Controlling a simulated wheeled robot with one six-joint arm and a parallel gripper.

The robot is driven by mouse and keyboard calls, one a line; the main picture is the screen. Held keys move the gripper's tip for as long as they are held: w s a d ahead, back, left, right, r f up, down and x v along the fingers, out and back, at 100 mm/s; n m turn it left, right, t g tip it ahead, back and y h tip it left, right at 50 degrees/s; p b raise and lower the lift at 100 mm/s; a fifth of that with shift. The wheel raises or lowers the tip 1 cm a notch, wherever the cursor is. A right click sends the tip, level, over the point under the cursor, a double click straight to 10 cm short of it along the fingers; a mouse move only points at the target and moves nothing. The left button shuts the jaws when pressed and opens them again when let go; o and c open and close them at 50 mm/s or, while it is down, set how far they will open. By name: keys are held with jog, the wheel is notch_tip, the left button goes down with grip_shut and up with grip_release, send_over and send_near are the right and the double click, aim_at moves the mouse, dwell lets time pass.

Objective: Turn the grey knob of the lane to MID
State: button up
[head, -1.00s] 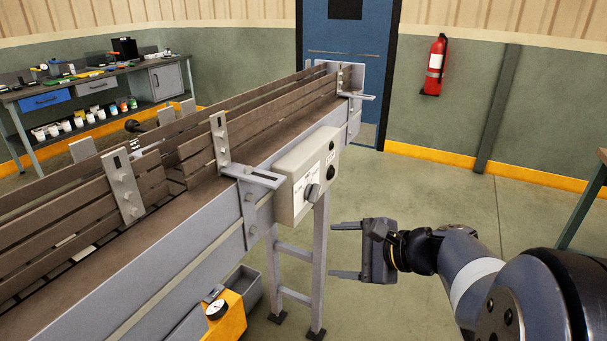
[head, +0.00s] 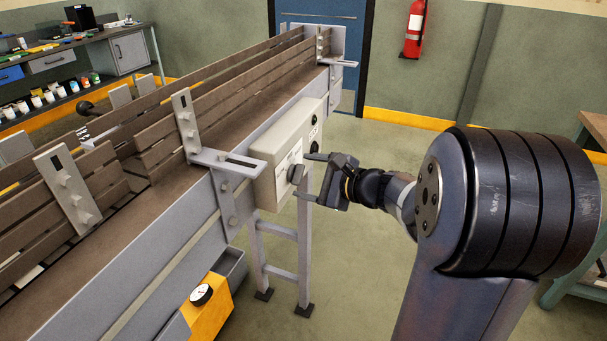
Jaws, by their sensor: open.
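The grey knob (head: 297,174) sits on the front face of the beige control box (head: 268,178), which is fixed to the side of the conveyor lane (head: 190,215). A white label lies beside the knob; its lettering is too small to read, so I cannot tell the knob's setting. My gripper (head: 309,176) is open, its two fingers pointing left at the box. One fingertip shows above the knob and one below it. I cannot tell whether either finger touches the knob.
A dark button (head: 314,147) is on the box to the right of the knob. A yellow unit with a gauge (head: 207,303) stands below the lane. A metal leg stand (head: 304,240) is under the box.

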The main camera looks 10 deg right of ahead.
jog(key=shift+x, duration=0.9)
jog(key=shift+c, duration=0.2)
jog(key=c, duration=1)
jog(key=shift+o, duration=0.2)
